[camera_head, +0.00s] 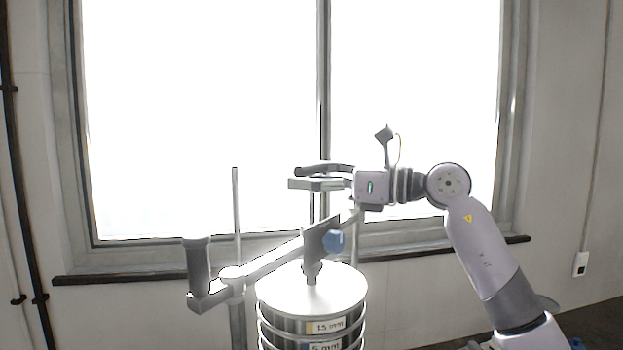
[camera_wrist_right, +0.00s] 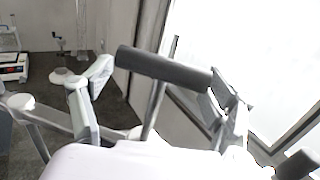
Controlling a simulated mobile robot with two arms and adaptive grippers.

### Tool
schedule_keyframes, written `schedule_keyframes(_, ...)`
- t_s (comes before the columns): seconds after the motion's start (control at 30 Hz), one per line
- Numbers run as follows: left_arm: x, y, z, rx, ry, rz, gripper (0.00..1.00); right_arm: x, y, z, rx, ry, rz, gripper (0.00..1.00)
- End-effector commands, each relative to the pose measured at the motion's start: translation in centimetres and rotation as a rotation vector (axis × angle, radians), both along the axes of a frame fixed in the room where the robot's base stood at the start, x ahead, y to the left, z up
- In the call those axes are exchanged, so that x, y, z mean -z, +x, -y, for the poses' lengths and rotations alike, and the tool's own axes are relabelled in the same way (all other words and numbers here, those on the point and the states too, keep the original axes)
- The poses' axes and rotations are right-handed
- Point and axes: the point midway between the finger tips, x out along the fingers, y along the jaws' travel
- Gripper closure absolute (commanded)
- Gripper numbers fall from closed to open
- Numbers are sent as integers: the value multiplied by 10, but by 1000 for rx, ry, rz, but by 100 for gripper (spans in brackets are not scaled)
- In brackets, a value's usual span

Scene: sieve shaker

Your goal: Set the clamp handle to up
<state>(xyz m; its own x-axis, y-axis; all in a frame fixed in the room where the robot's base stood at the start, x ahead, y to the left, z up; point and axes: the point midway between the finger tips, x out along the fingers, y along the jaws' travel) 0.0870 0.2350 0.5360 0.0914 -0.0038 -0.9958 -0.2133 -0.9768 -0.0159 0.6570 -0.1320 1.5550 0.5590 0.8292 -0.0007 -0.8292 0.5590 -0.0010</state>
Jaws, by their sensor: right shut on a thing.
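The clamp handle (camera_wrist_right: 165,68) is a dark cylinder on a thin grey stem. In the wrist view it lies across the space between the two fingers of my right gripper (camera_wrist_right: 165,92). In the head view my right gripper (camera_head: 305,177) reaches in from the right above the clamp and is shut on the handle; the fingers largely hide the grip. A thin upright stem shows below them. The clamp's slanted bar (camera_head: 270,260) crosses above the sieve stack (camera_head: 310,290), with a dark plate and a blue knob (camera_head: 333,241) near its middle. My left gripper is out of view.
A dark upright cylinder (camera_head: 197,262) stands at the bar's left end. A thin vertical rod (camera_head: 236,200) rises left of the stack. A bright window (camera_head: 200,120) and its sill are behind. The wrist view shows another red-and-white device (camera_wrist_right: 13,68) at far left.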

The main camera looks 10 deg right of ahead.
Motion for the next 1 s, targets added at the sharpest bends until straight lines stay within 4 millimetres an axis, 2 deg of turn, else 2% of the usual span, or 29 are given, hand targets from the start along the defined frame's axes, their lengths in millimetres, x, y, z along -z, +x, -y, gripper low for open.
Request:
schedule_keyframes(0.17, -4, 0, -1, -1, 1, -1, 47, -6, 0, 0, -1, 3, -1, 71)
schedule_keyframes(0.37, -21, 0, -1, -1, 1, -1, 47, -36, -1, 0, -1, 6, -1, 71)
schedule_keyframes(0.63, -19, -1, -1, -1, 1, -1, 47, -38, -1, 1, 0, 12, 2, 71)
schedule_keyframes(0.67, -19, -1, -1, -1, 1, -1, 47, -38, -1, 1, 0, 13, 3, 20)
schedule_keyframes(1.0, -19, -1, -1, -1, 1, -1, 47, -36, 0, 1, 0, 7, 1, 0)
